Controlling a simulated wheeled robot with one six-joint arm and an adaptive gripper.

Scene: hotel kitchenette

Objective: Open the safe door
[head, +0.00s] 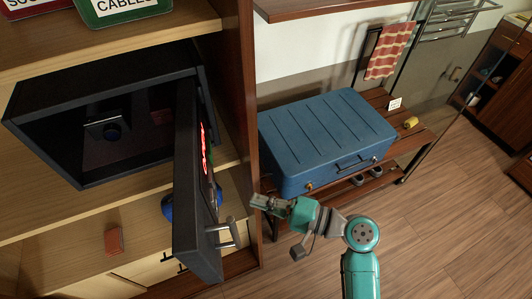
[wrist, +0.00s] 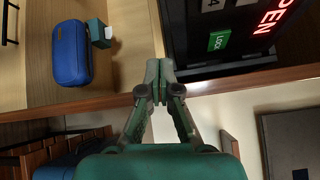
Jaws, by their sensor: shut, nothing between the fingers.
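The dark safe (head: 95,85) sits on a wooden shelf at the left of the head view. Its door (head: 187,175) is swung well out from the body, so the inside shows. My gripper (head: 257,201) is just right of the door, apart from the handle. In the wrist view, the fingers (wrist: 159,72) are closed together and empty. The door's panel (wrist: 225,25) there shows lit red "OPEN" letters and a green "LOCK" key. The handle is not clear in that view.
A blue case (wrist: 72,52) and a small teal box (wrist: 100,33) are on the shelf in the wrist view. A blue suitcase (head: 325,140) stands on a wooden rack behind my gripper. Floor at right is clear.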

